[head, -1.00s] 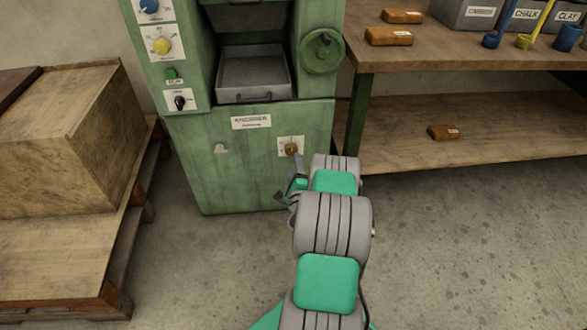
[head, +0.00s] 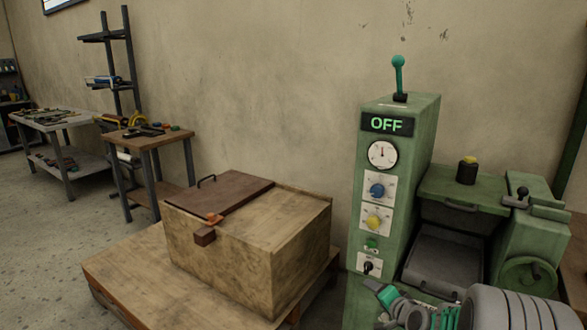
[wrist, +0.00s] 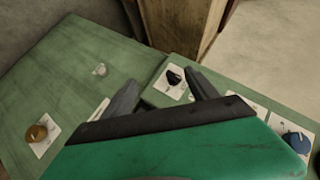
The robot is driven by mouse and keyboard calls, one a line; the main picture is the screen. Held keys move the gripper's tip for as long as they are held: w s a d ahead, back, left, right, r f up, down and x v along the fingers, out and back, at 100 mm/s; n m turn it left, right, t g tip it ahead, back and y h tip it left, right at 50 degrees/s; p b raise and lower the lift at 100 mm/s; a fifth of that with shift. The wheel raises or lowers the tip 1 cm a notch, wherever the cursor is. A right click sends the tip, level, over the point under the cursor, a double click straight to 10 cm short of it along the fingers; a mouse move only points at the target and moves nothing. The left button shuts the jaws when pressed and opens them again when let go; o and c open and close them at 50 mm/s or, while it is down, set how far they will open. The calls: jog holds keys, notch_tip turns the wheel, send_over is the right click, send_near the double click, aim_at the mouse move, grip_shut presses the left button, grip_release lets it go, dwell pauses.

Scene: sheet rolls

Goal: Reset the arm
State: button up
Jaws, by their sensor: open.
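My gripper (head: 380,296) is at the lower edge of the head view, in front of the green machine (head: 413,175) and just below its black switch knob (head: 368,267). In the wrist view its two dark fingers (wrist: 162,90) are apart with nothing between them. The black knob (wrist: 174,77) shows close to the right finger; I cannot tell whether they touch. A brass knob (wrist: 37,132) is at the lower left of that view, and a blue knob (wrist: 296,143) at the right. The machine's display (head: 387,124) reads OFF.
A wooden crate (head: 225,250) with a brown lid (head: 222,204) stands on a low wooden platform (head: 125,268) left of the machine. Open floor lies at the far left.

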jog(key=s+a+r+n+g+p, duration=0.3)
jog(key=s+a+r+n+p, duration=0.15)
jog(key=s+r, duration=0.35)
jog(key=s+a+r+n+g+p, duration=0.25)
jog(key=s+a+r+p, duration=0.3)
jog(key=r, duration=0.55)
jog(key=s+r+n+g+h+p, duration=0.1)
jog(key=s+r+p, duration=0.1)
jog(key=s, duration=0.6)
jog(key=s+a+r+n+g+p, duration=0.1)
jog(key=s+r, duration=0.3)
jog(key=s, duration=0.4)
jog(key=shift+s+a+r+n+g+h+p, duration=0.2)
jog(key=shift+s+n+g+h+p, duration=0.2)
jog(key=shift+n+g+p, duration=0.15)
